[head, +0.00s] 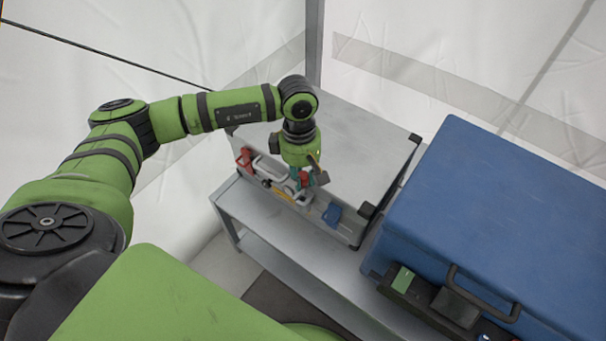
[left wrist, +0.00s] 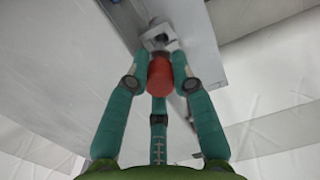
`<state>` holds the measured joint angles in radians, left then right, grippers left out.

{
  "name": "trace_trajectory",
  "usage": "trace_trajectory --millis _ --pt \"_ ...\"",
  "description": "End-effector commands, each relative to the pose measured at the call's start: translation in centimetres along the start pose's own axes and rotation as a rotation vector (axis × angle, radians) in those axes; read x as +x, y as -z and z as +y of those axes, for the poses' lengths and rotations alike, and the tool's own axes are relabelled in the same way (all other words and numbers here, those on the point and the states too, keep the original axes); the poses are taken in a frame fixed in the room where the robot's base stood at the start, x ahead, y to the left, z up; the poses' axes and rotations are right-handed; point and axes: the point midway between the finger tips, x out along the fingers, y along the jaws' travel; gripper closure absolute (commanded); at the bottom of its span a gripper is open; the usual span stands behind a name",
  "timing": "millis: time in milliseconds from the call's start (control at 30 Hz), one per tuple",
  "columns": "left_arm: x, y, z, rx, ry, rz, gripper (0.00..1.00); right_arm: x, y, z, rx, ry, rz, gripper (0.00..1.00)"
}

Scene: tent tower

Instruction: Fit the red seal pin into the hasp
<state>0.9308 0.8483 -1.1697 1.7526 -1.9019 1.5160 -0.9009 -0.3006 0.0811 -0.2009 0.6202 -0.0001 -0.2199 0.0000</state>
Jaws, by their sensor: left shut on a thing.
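The red seal pin (left wrist: 160,74) is held between the teal fingers of my left gripper (left wrist: 160,82) in the left wrist view. Its far end points at the metal hasp (left wrist: 158,38), a pale bracket on the grey case. The two overlap in this view, and I cannot tell whether the pin's tip is inside the hasp. In the head view my left gripper (head: 304,179) points down at the front face of the grey case (head: 365,135). There the fingers and wrist hide most of the pin and hasp. My right gripper is not in view.
The grey case stands on a grey metal bench (head: 245,205). A red part (head: 245,158) and a blue part (head: 332,215) flank the gripper on its front. A large blue chest (head: 480,210) with a black handle stands close on the right. White tent walls enclose the back.

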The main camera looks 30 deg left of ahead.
Motion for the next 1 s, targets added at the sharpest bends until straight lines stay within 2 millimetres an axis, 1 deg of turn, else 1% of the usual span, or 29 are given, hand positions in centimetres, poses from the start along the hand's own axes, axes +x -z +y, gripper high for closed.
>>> trace_trajectory --millis 267,767,1000 --pt "0.06 0.02 0.01 0.0 -0.001 0.0 1.0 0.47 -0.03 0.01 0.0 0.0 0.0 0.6" --pt "-0.01 0.02 0.01 0.0 -0.001 0.0 1.0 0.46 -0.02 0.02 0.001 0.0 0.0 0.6" --pt "0.03 0.03 0.04 0.0 -0.002 0.0 1.0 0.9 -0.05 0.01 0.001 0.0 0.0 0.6"
